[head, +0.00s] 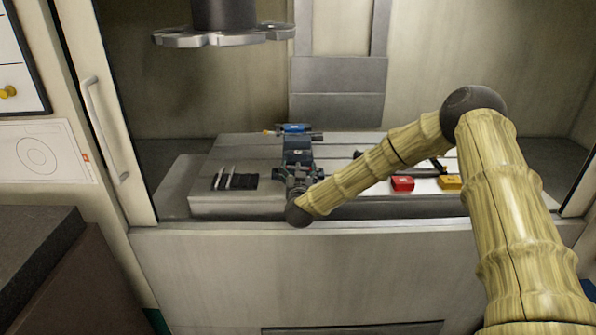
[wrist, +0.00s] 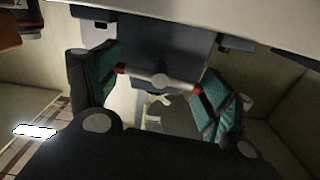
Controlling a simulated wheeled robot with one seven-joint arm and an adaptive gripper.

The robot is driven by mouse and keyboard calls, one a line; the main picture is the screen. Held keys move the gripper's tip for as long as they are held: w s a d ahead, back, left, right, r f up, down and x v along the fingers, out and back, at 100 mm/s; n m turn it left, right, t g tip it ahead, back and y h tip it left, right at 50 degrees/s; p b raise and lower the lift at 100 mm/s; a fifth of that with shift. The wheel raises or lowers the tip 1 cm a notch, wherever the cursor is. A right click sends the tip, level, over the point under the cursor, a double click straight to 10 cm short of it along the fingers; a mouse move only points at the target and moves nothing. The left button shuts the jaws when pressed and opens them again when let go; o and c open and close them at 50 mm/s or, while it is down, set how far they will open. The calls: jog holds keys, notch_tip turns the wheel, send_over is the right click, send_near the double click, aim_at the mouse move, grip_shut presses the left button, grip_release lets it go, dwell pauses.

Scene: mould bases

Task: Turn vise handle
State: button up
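The dark grey vise (head: 297,150) stands on the slotted machine table. Its front end is partly hidden by my gripper (head: 299,181), which is in front of it at the table's near edge. In the wrist view, the vise body (wrist: 162,50) fills the top middle. A handle bar with a round grey hub (wrist: 160,80) and red ends lies across its face. My gripper (wrist: 158,92) has its green-padded fingers spread wide, one by each red end of the bar. I cannot tell whether the pads touch the ends.
A blue item (head: 291,128) lies at the vise's far end. Slim tools on a black holder (head: 236,182) are left of it. A red box (head: 402,184) and a yellow box (head: 449,182) sit to the right. A dark spindle (head: 224,20) hangs above. The door frame (head: 108,130) borders the left.

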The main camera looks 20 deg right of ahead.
jog(key=c, duration=0.4)
jog(key=shift+o, duration=0.2)
jog(key=shift+f+m+b, duration=0.1)
jog(key=shift+m+b, duration=0.4)
jog(key=shift+b, duration=0.15)
jog(key=shift+m, duration=0.3)
jog(key=o, duration=1.1)
jog(key=v, duration=1.2)
jog(key=shift+r, duration=0.2)
jog(key=shift+a, duration=0.1)
